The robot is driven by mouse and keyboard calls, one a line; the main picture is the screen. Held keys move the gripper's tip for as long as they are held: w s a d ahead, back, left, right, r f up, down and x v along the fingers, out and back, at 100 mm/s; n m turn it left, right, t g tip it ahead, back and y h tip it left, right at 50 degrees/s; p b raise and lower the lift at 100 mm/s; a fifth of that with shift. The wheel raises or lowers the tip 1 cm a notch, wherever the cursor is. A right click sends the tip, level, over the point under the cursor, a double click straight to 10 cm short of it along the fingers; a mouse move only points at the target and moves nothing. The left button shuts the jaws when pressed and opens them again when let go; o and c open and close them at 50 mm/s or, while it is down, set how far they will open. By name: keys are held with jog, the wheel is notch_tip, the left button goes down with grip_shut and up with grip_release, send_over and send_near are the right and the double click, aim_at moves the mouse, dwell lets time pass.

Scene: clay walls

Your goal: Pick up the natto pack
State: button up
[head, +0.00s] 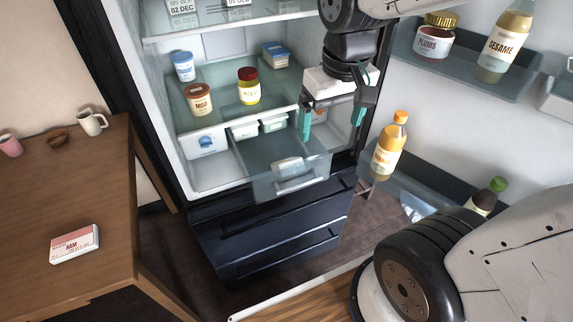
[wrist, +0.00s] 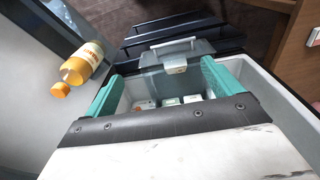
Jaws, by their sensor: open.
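Several small white packs lie in the pulled-out clear fridge drawer (head: 255,165). Two sit toward its back, a left one (head: 245,130) and a right one (head: 273,122). Another pale pack (head: 288,165) shows near the drawer front. I cannot read a natto label on any of them. My gripper (head: 332,117) is open and empty, its teal fingers pointing down above the drawer's right side. In the wrist view the gripper (wrist: 158,75) has its fingers spread wide, with white packs (wrist: 168,101) below between them; its body hides part of the drawer.
A glass shelf (head: 215,110) above holds a miso tub (head: 199,99), a yellow jar (head: 248,86) and other containers. The open door at right carries bottles, including an orange one (head: 389,144). A wooden table (head: 100,190) with a ham pack (head: 74,244) stands left.

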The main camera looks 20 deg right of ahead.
send_over(286, 166)
jog(key=s+d, duration=0.2)
jog(key=d, duration=0.1)
notch_tip(286, 166, down, 9)
jog(key=shift+g, duration=0.4)
jog(key=w+f, duration=0.1)
jog(key=f, duration=0.2)
jog(key=w+f, duration=0.1)
jog(key=f, duration=0.2)
jog(key=w+a+f, duration=0.1)
jog(key=w+f, duration=0.1)
jog(key=f, duration=0.1)
jog(key=shift+w+a, duration=0.1)
jog(key=f, duration=0.5)
jog(key=w+f, duration=0.1)
jog(key=f, duration=0.2)
jog(key=shift+w+a, duration=0.1)
jog(key=c, duration=1.2)
jog(key=shift+o, duration=0.2)
